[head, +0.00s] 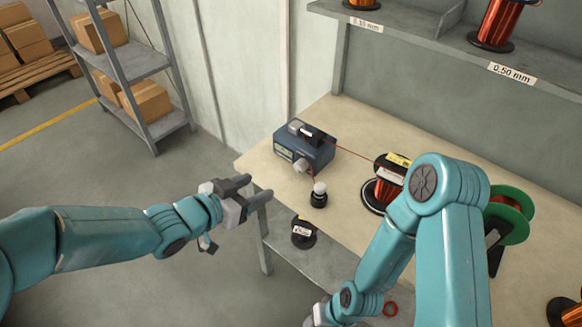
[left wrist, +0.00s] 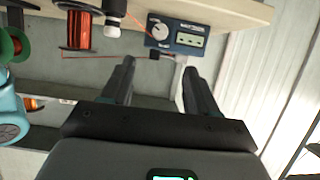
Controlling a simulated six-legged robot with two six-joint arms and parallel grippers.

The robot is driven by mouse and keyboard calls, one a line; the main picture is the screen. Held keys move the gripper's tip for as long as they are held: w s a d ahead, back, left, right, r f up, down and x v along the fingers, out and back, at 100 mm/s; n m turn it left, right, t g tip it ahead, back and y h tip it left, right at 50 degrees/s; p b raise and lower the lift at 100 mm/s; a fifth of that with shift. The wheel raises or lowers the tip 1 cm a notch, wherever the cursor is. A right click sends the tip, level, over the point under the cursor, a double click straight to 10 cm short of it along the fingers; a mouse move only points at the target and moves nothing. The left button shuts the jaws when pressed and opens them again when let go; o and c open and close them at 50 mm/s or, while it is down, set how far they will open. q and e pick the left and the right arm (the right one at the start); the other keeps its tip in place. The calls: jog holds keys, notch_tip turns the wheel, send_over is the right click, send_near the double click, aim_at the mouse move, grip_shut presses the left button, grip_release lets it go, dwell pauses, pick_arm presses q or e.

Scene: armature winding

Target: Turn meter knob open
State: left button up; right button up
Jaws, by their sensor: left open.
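The meter (head: 313,152) is a dark blue box with a greenish display near the left end of the workbench. Its pale round knob (head: 300,165) is on the front face. In the left wrist view the meter (left wrist: 178,45) is at the top, with its white knob (left wrist: 160,31) and display beside each other; the knob's setting is too small to read. My left gripper (head: 259,187) is open and empty, off the bench's front left edge and apart from the knob. Its fingers (left wrist: 158,66) point towards the meter. My right gripper (head: 318,314) is at the bottom edge, mostly cut off.
A red wire runs from the meter to a copper spool (head: 380,190). A dark spool (head: 303,231) is on the lower shelf. A green-flanged spool (head: 510,215) is on the right.

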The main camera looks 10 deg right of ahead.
aim_at(298, 169)
pick_arm(q)
jog(key=x, duration=1.5)
jog(key=shift+w+d+f, duration=0.15)
jog(key=shift+d+f, duration=0.1)
jog(key=shift+f, duration=0.1)
